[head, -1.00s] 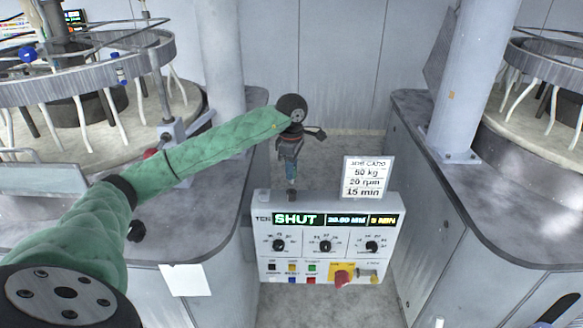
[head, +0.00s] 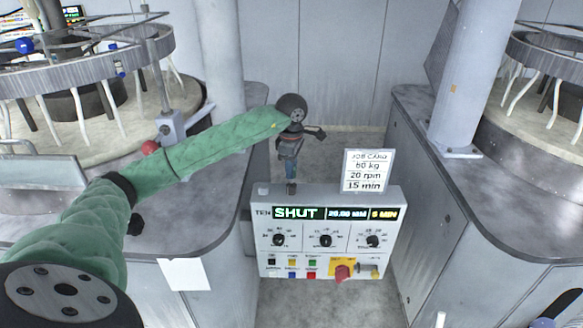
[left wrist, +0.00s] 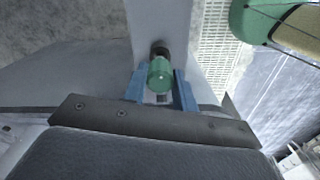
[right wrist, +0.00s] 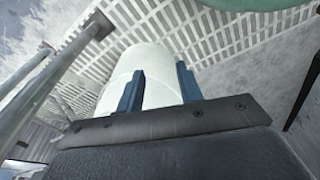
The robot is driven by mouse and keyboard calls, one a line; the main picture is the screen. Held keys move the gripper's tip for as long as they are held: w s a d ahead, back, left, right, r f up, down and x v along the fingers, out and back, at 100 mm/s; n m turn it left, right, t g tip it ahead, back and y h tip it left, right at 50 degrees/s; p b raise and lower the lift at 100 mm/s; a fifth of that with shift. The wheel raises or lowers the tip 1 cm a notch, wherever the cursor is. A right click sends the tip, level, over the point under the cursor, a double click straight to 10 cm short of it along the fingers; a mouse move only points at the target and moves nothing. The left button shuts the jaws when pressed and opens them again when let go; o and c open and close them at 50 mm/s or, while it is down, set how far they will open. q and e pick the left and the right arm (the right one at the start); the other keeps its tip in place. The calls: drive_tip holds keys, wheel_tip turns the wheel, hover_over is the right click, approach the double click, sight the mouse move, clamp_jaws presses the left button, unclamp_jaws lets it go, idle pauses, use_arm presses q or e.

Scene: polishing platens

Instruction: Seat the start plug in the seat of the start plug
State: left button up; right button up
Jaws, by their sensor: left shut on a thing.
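The start plug looks to be the small green cylinder with a dark far end (left wrist: 160,74) between the blue fingers in the left wrist view. My left gripper (head: 291,180) is shut on it, pointing down at the back top edge of the white control box. In the head view a small dark piece shows below its fingertips. I cannot make out the seat there, nor whether the plug touches the box or is in a hole. My right gripper (right wrist: 158,90) shows only in its wrist view, fingers apart with nothing between them.
The control box (head: 325,259) has displays, knobs, buttons and a red knob on yellow. A job card (head: 368,171) stands at its back right. Grey machine benches flank it left (head: 213,218) and right (head: 480,200). A white cylinder (right wrist: 150,65) lies beyond my right fingers.

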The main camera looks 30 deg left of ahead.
idle(0.4)
use_arm(q)
drive_tip(key=shift+b, duration=0.4)
idle(0.5)
drive_tip(key=shift+b, duration=0.65)
idle(0.8)
drive_tip(key=shift+f+b, duration=1.55)
drive_tip(key=shift+f, duration=0.25)
drive_tip(key=o, duration=1)
drive_tip(key=shift+o, duration=0.2)
